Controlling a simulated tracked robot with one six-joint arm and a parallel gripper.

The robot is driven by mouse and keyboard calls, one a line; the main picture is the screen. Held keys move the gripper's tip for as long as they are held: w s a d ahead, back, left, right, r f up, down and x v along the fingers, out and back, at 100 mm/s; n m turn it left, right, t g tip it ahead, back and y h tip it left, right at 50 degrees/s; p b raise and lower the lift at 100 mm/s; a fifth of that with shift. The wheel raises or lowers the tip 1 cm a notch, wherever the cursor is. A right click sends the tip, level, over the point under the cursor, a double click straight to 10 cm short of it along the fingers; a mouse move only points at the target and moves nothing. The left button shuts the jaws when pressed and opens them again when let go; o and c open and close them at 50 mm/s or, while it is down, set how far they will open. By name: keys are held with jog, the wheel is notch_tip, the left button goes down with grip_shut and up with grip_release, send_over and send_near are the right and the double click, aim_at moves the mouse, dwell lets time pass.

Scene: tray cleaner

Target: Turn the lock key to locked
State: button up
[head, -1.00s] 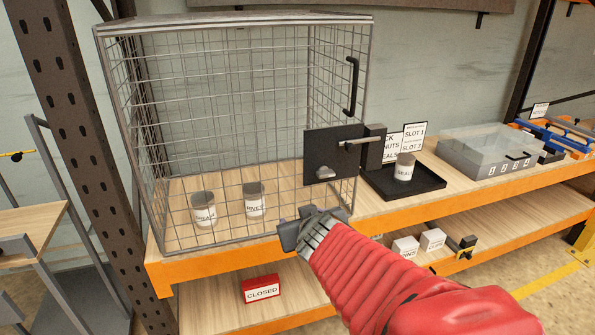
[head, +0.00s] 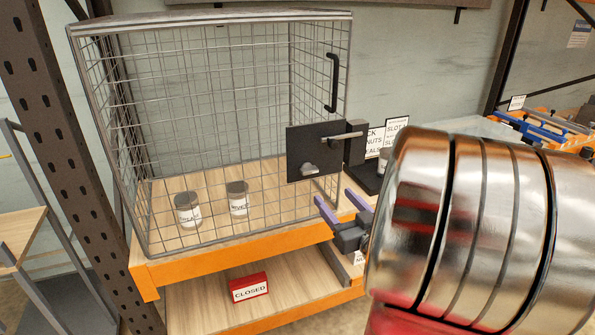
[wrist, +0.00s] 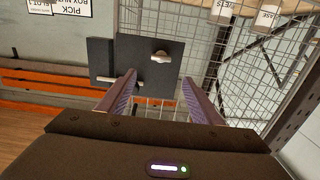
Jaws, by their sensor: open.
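The lock key (head: 309,169) is a small silver knob on the dark square lock plate (head: 300,145) at the front of the wire cage (head: 190,130). A silver bolt (head: 340,136) sits above it, reaching right to a dark block. My gripper (head: 338,203) is open and empty, below and right of the key in the head view. In the wrist view, which looks upside down, the key (wrist: 160,56) shows beyond the gap between my purple fingers (wrist: 160,84), apart from them. The bolt (wrist: 106,79) is partly hidden behind the left finger there.
Two labelled cups, one (head: 187,209) left of the other (head: 238,198), stand inside the cage. A red CLOSED sign (head: 249,288) stands on the lower shelf. A black tray (head: 366,180) right of the cage is mostly hidden by my arm. A black handle (head: 332,82) is above the lock.

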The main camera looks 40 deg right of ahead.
aim_at(311, 171)
jog(key=shift+w, duration=0.1)
dwell(0.3)
jog(key=x, duration=1.3)
jog(key=shift+w+f, duration=0.1)
jog(key=shift+w, duration=0.1)
jog(key=shift+c, duration=0.2)
